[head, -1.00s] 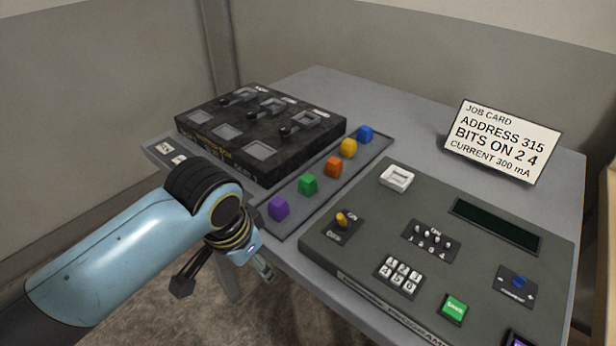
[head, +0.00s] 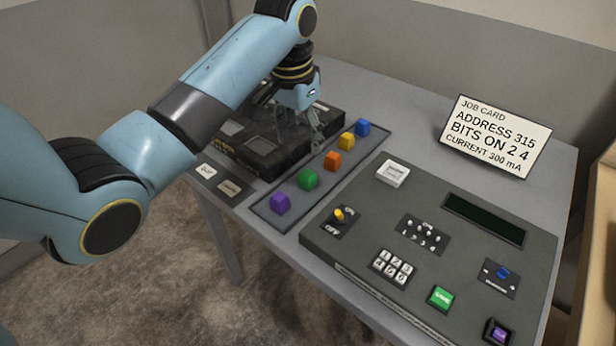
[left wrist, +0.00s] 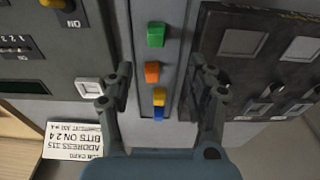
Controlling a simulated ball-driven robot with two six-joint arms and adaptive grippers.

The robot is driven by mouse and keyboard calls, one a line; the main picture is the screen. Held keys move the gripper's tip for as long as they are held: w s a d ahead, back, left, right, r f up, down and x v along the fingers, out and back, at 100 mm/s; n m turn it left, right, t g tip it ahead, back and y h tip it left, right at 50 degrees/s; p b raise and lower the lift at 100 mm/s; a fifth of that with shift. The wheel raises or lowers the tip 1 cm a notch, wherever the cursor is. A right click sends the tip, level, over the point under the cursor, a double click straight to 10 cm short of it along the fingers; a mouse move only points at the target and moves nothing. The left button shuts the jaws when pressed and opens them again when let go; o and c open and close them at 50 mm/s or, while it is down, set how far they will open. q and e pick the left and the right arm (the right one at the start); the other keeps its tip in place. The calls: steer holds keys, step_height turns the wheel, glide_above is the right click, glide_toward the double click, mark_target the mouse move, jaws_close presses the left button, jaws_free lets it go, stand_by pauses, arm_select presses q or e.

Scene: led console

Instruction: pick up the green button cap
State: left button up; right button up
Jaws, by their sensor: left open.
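The green button cap (head: 308,179) sits on a narrow grey tray (head: 268,213), between the purple cap (head: 280,202) and the orange cap (head: 332,160). In the left wrist view the green cap (left wrist: 156,35) lies ahead of the fingertips, roughly midway between their lines. My left gripper (head: 316,138) hangs over the right part of the black console, near the yellow cap. In the left wrist view its fingers (left wrist: 160,78) are spread apart with nothing held. The orange cap (left wrist: 152,72) shows between the fingers. My right gripper is not in view.
Yellow (head: 346,141) and blue (head: 363,127) caps stand at the tray's far end. The black console (head: 262,163) is left of the tray. A grey-green programmer box (head: 380,225) is on the right, with a job card (head: 496,137) behind. A green button (head: 441,297) sits on the box.

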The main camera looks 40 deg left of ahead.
mark_target(307, 174)
arm_select(q)
steer(key=f, duration=0.7)
steer(key=w+f, duration=0.1)
steer(key=f, duration=0.2)
steer(key=shift+d+f+p, duration=0.15)
steer(key=shift+d+p, duration=0.2)
steer(key=shift+p, duration=0.05)
steer(key=c, duration=1.1)
